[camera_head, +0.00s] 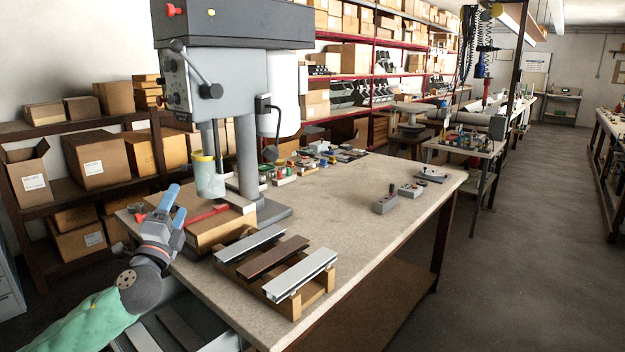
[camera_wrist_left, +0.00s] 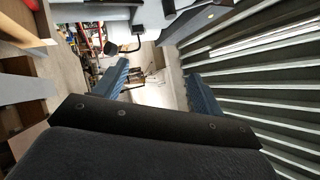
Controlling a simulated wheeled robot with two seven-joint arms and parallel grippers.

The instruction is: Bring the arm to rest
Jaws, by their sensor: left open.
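My left arm comes in from the lower left in the head view. Its gripper (camera_head: 173,208) has blue fingers and is beside the near left edge of the workbench (camera_head: 345,205), close to the drill press. In the left wrist view, the two blue fingers (camera_wrist_left: 158,80) stand apart with nothing between them. Three shutter profiles lie side by side on a wooden rack (camera_head: 318,290): a light one (camera_head: 250,243), a brown one (camera_head: 276,257) and a white one (camera_head: 300,273). The gripper is apart from them, to their left. My right gripper is not in view.
A grey drill press (camera_head: 245,150) stands on the bench beside a wooden block (camera_head: 205,235). Small grey boxes (camera_head: 385,204) sit toward the bench's right side. Shelves with cartons (camera_head: 97,160) stand behind on the left. The floor (camera_head: 530,240) on the right is clear.

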